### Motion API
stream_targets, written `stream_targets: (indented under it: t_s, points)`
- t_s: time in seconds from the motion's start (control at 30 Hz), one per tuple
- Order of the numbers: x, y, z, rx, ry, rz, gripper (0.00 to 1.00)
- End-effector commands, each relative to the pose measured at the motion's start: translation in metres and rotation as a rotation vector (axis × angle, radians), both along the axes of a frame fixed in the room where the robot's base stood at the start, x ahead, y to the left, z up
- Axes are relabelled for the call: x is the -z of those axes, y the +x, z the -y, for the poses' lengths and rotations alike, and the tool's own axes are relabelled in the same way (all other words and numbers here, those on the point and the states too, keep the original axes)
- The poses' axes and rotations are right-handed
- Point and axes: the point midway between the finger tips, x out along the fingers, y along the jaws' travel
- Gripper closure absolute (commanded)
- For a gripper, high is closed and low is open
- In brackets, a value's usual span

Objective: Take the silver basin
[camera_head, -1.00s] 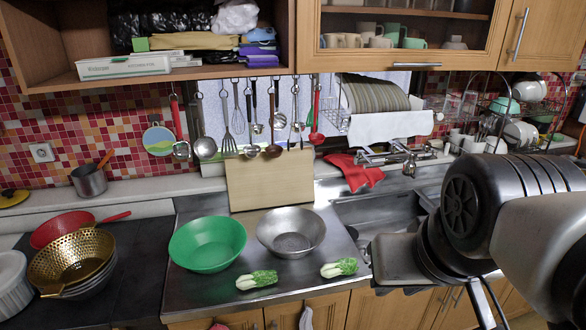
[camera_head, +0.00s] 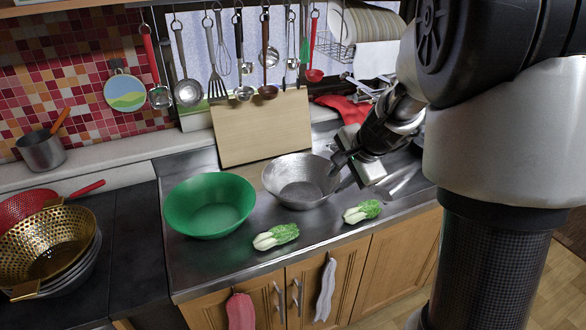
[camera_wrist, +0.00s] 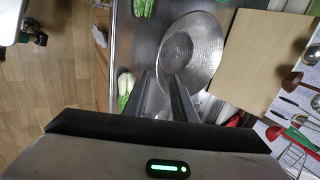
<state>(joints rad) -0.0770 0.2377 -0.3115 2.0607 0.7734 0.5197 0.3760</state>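The silver basin (camera_head: 296,182) sits upright on the metal counter, right of the green bowl. It also shows in the wrist view (camera_wrist: 192,42), just beyond my fingers. My gripper (camera_head: 342,165) is at the basin's right rim, tilted down toward it from the right. In the wrist view my two fingers (camera_wrist: 162,76) are apart with a gap between them, and the right finger overlaps the basin's near rim. I cannot tell whether the fingers touch the rim or have it between them.
The green bowl (camera_head: 210,205) stands left of the basin. Two leafy vegetables (camera_head: 276,237) (camera_head: 362,212) lie in front. A cutting board (camera_head: 262,128) leans behind, below hanging utensils (camera_head: 217,85). A gold colander (camera_head: 45,245) sits on the left.

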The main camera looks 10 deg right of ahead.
Motion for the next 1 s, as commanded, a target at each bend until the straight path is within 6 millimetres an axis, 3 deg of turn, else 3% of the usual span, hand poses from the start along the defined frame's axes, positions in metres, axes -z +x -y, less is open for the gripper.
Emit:
stream_targets:
  t_s: [0.1, 0.4, 0.7, 1.0]
  points:
    - [0.026, 0.011, -0.005, -0.002, -0.002, -0.004, 0.76]
    - [0.079, 0.04, -0.017, -0.005, -0.002, -0.003, 0.76]
    - [0.098, 0.053, -0.021, -0.005, -0.001, -0.002, 0.76]
    - [0.135, 0.071, -0.03, -0.007, -0.002, -0.003, 0.76]
